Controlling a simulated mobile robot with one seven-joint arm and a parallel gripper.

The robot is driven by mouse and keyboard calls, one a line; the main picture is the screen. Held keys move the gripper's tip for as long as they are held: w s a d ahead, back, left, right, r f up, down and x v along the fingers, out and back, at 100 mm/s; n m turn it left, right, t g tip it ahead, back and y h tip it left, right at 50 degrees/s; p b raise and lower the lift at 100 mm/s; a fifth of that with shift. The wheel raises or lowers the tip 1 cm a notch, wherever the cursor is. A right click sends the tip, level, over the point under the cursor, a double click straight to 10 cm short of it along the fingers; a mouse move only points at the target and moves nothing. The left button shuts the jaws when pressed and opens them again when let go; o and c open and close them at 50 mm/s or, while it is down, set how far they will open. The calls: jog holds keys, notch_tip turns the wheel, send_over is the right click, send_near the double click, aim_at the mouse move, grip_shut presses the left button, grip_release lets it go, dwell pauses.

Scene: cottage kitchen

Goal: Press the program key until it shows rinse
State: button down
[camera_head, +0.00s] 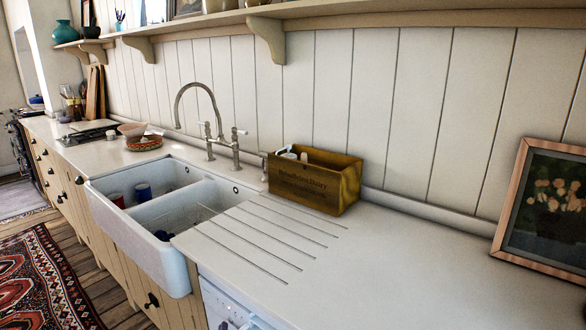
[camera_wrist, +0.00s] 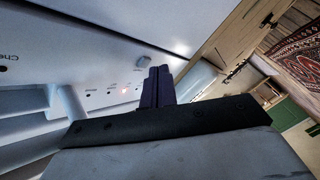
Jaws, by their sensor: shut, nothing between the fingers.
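The white appliance front panel (camera_wrist: 75,70) fills the upper left of the wrist view, tilted in the picture. A round, pale key or knob (camera_wrist: 142,62) stands on it, just left of my fingertips. A small reddish light (camera_wrist: 124,90) glows in a row of small marks whose labels are too small to read. My gripper (camera_wrist: 158,70) is shut and empty, its dark fingers pointing up in front of the panel. I cannot tell whether they touch it. In the head view the panel (camera_head: 222,304) shows only partly, below the counter at the bottom edge.
The white counter (camera_head: 400,262) overhangs the panel. A double sink (camera_head: 172,240) lies to the left, with a tall tap (camera_head: 214,130) behind. A wooden box (camera_head: 316,182) and a framed picture (camera_head: 545,210) stand on the counter. A patterned rug (camera_head: 40,285) lies on the floor.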

jog(key=shift+w+d+r, duration=0.45)
jog(key=shift+w+d, duration=0.3)
dwell(0.4)
jog(key=shift+s, duration=0.3)
jog(key=shift+s+r, duration=0.1)
jog(key=shift+s, duration=0.1)
jog(key=s+a+b, duration=0.2)
jog(key=s+a, duration=0.2)
jog(key=s, duration=0.1)
jog(key=shift+s+a, duration=0.15)
dwell(0.5)
jog(key=shift+f, duration=0.25)
